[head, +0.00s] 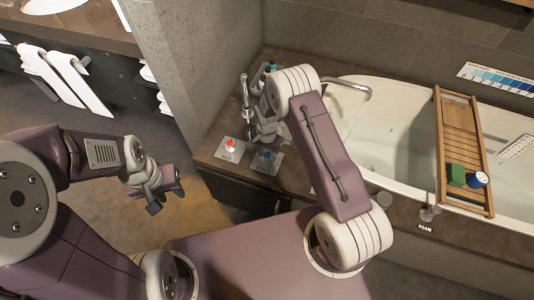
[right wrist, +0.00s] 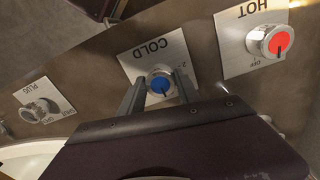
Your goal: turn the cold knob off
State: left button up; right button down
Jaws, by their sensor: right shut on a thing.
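The cold knob has a blue cap and sits on a pale plate marked COLD; in the right wrist view the knob (right wrist: 161,83) lies between my right gripper's fingers. It also shows in the head view as a blue spot (head: 266,155). My right gripper (right wrist: 160,88) is shut on the knob, one finger on each side. A dark pointer line on the cap points toward the bottom of the wrist picture. Part of the plate's scale is hidden by the fingers. My left gripper (head: 164,203) is open and empty, over the floor at left.
The red-capped hot knob (right wrist: 274,42) is close beside, on its own plate. A plug control (right wrist: 42,110) is on the other side. The bathtub (head: 400,130) holds a wooden tray (head: 452,127) with a green block (head: 456,175) and blue-topped cup (head: 477,180). A chrome spout (head: 345,84) stands behind my right arm.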

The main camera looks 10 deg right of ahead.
aim_at(267, 155)
jog(key=shift+w, duration=0.1)
dwell(0.3)
jog(key=c, duration=0.9)
grip_release()
jog(key=shift+o, duration=0.2)
notch_tip(267, 155, up, 9)
jog(key=shift+r+p, duration=0.1)
jog(key=shift+p, duration=0.6)
